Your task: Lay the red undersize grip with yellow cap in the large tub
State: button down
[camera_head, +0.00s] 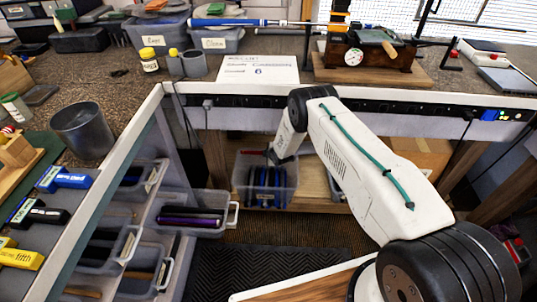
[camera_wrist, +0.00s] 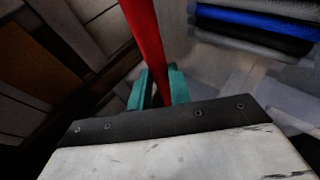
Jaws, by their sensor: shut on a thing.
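In the wrist view the red grip (camera_wrist: 143,28) stands out between the teal fingers of my gripper (camera_wrist: 157,90), which is shut on it. Its yellow cap is not visible. In the head view a bit of red (camera_head: 252,153) shows at the left end of my wrist; my fingers are hard to make out there. A clear tub (camera_head: 266,200) on the low shelf under the bench holds blue and black grips, and my wrist is just above its rim. Those blue and black grips (camera_wrist: 255,30) show at the upper right of the wrist view, apart from the red grip.
A drawer bin (camera_head: 228,222) with a purple grip stands left of the clear tub. A cardboard box (camera_head: 420,155) is on the shelf at right. Two labelled tubs (camera_head: 215,42) sit on the bench top.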

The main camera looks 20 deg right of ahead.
jog(key=c, duration=1.2)
grip_release()
jog(key=v, duration=0.7)
jog(key=shift+s+r, duration=0.25)
jog(key=shift+r, duration=0.05)
